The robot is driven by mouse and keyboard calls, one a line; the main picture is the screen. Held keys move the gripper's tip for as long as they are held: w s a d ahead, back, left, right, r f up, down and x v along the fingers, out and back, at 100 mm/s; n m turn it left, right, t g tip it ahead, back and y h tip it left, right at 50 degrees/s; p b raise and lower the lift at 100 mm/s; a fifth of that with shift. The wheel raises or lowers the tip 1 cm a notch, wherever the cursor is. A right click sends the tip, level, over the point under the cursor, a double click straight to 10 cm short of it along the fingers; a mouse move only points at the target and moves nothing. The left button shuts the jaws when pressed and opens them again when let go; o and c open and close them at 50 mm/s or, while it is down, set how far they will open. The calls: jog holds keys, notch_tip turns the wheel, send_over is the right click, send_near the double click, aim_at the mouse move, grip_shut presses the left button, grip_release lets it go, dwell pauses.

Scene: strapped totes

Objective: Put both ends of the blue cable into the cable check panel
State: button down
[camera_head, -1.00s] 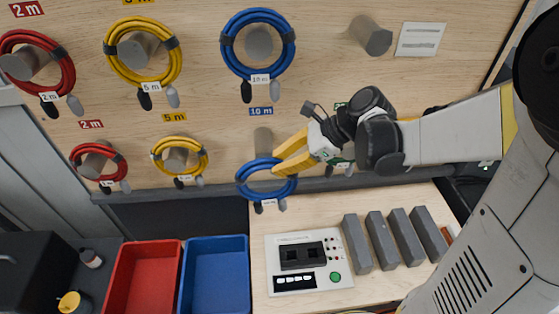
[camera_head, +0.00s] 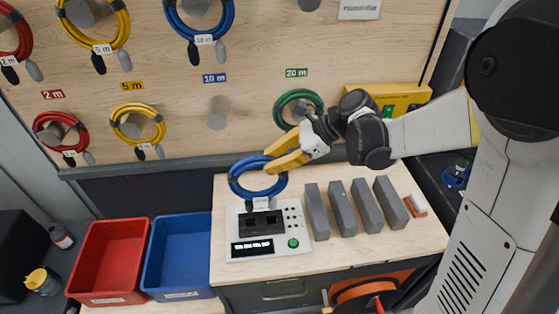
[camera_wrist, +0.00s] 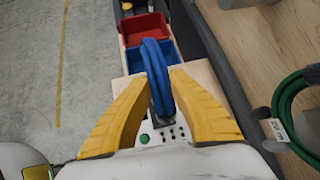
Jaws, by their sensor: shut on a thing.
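My gripper (camera_head: 285,157) is shut on the lower blue cable coil (camera_head: 240,193), holding it by the coil's upper right side. The coil hangs in front of the wooden board, above the check panel in the head view. In the wrist view the blue coil (camera_wrist: 156,75) stands edge-on between my yellow fingers (camera_wrist: 157,85). Its plug ends overlap the panel in the picture; I cannot tell whether they touch it. The cable check panel (camera_head: 290,215) lies on the bench, with dark sockets partly hidden, a green button and a black display. Another blue coil (camera_head: 227,22) hangs on an upper peg.
Several grey blocks (camera_head: 342,208) stand right of the panel. A red bin (camera_head: 108,255) and a blue bin (camera_head: 180,252) stand to its left. Red, yellow and green coils (camera_head: 297,97) hang on pegs.

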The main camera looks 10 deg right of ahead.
aim_at(271, 187)
jog(key=shift+w+a+f, duration=0.25)
jog(key=shift+f, duration=0.1)
jog(key=shift+f+b, duration=1.9)
jog(key=shift+f, duration=0.45)
jog(key=shift+f+b, duration=0.4)
jog(key=shift+s, duration=0.1)
jog(key=shift+f+b, duration=1.55)
jog(key=shift+f, duration=0.1)
jog(key=c, duration=1.2)
grip_release()
jog(key=shift+c, duration=0.2)
